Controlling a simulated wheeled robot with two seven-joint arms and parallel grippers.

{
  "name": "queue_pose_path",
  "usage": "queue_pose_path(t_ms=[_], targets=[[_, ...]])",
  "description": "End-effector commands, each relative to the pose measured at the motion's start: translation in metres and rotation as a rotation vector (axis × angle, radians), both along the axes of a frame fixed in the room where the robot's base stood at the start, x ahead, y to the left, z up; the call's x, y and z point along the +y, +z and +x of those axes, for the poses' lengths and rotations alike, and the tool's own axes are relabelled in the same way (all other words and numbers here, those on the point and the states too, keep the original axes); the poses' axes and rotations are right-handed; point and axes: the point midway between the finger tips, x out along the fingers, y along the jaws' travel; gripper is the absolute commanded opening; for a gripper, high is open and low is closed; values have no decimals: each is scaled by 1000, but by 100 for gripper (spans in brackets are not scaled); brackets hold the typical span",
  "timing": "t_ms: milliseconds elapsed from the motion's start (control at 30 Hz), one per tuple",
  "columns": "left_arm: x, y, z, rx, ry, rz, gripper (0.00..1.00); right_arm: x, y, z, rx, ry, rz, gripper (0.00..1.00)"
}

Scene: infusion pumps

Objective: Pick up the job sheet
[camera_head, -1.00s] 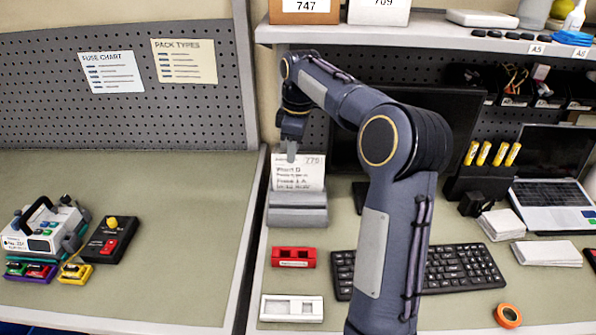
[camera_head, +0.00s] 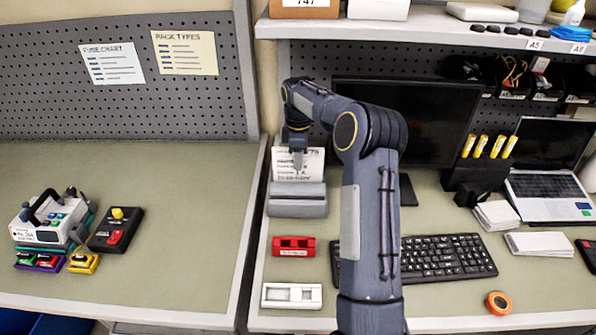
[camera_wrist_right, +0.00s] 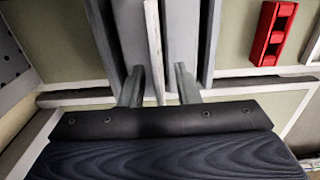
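The job sheet (camera_head: 313,164) is a white printed page standing upright in a grey holder (camera_head: 297,205) at the back left of the right-hand bench. My right gripper (camera_head: 298,168) is over the sheet's upper part in the head view and hides some of its print. In the right wrist view, my gripper (camera_wrist_right: 159,86) has its two fingers apart. The sheet's thin pale edge (camera_wrist_right: 153,45) runs between them, with a gap on both sides. The holder's grey walls (camera_wrist_right: 207,45) flank the sheet. My left gripper is not in view.
A red block (camera_head: 294,246) and a white block (camera_head: 291,296) lie in front of the holder. A dark monitor (camera_head: 430,120) and a keyboard (camera_head: 445,258) are to the right. A shelf (camera_head: 420,32) overhangs the back. The left bench (camera_head: 190,220) is mostly clear.

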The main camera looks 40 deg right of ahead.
Motion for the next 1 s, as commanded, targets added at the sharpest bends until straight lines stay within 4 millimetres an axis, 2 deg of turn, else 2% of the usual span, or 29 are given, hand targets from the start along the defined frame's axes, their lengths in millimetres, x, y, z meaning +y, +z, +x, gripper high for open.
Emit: queue_pose_path(t_ms=[200, 433, 1000], targets=[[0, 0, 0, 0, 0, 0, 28, 0, -1, 0, -1, -1, 0, 29], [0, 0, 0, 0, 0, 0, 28, 0, -1, 0, -1, -1, 0, 0], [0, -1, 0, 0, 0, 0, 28, 0, 4, 1, -2, -1, -1, 0]])
